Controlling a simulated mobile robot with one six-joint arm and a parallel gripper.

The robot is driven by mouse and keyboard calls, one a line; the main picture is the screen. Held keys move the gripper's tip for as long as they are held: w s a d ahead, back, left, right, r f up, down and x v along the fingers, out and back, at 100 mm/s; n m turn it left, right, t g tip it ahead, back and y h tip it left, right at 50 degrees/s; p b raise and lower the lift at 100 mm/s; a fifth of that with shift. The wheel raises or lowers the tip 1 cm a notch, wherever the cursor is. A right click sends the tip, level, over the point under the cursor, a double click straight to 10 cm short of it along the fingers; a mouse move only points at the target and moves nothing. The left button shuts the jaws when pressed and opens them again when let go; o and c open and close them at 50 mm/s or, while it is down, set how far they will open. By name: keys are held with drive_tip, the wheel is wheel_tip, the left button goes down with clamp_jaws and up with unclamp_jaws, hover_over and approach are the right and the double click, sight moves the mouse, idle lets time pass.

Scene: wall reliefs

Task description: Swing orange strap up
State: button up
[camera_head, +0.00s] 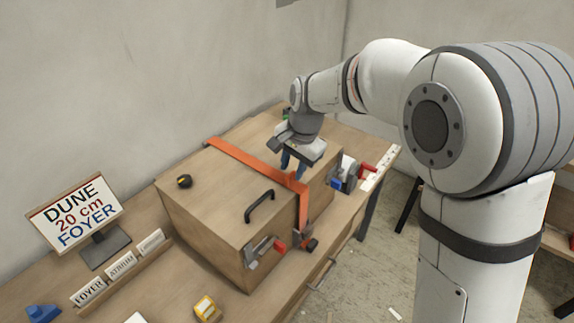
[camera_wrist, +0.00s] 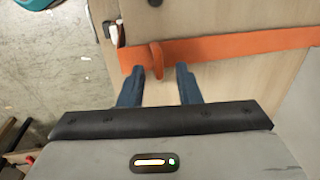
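The orange strap (camera_head: 245,158) runs across the lid of a wooden box (camera_head: 205,215) and hangs down its front side. In the wrist view the strap (camera_wrist: 235,47) crosses the picture, with a raised orange tab (camera_wrist: 156,57) on it. My gripper (camera_head: 292,170) is above the strap near the lid's front edge, pointing down. The strap's lower end is partly hidden by the latch area.
A black handle (camera_head: 259,205) stands on the lid, with a red-tipped latch (camera_head: 264,250) on the box front. A blue clamp with a red handle (camera_head: 348,174) is right of the box. A sign (camera_head: 75,212) and label blocks (camera_head: 120,268) stand left.

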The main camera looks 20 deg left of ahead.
drive_tip(key=shift+f, duration=0.25)
drive_tip(key=shift+c, duration=0.2)
clamp_jaws()
